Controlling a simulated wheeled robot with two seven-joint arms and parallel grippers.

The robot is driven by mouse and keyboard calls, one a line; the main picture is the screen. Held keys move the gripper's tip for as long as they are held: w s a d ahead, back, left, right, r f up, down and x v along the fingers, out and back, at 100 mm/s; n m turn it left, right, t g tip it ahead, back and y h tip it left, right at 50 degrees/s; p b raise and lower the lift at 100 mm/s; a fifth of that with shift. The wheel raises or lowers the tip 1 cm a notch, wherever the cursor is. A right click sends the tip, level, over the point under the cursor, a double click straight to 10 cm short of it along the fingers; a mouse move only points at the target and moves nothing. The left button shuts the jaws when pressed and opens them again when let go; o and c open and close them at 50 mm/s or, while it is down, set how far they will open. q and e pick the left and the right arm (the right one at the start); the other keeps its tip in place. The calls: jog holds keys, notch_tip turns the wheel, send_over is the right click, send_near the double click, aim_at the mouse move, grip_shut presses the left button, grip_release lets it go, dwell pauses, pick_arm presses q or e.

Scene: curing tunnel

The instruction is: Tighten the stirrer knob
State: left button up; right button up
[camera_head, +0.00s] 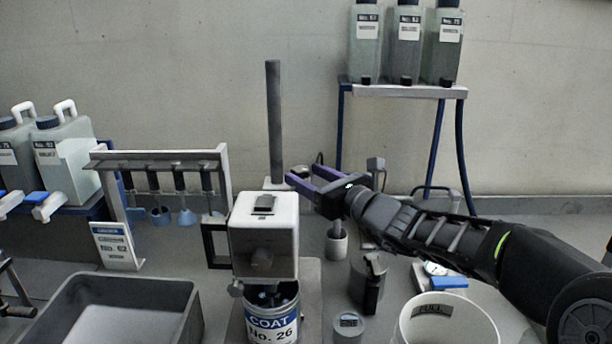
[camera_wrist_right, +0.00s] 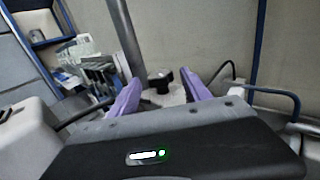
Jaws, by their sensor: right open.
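The stirrer has a white boxy head (camera_head: 264,232) above a can (camera_head: 272,322) labelled COAT No. 26. A dark upright post (camera_head: 273,120) rises behind the head, and it also shows in the right wrist view (camera_wrist_right: 126,38). A black knob (camera_wrist_right: 160,79) sits beside the post on a pale part in the right wrist view. My right gripper (camera_head: 305,175) is open and empty, its purple fingers pointing left towards the post. In the right wrist view the knob appears between the fingertips (camera_wrist_right: 162,87), with no contact visible. My left gripper is not in view.
A grey tray (camera_head: 185,318) stands at the front left, with a rack (camera_head: 155,162) of hanging cups behind it. A white bucket (camera_head: 448,318) marked FULL is at the front right. Bottles (camera_head: 405,50) stand on a shelf (camera_head: 405,91) at the back right.

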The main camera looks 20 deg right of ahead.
jog(key=v, duration=0.7)
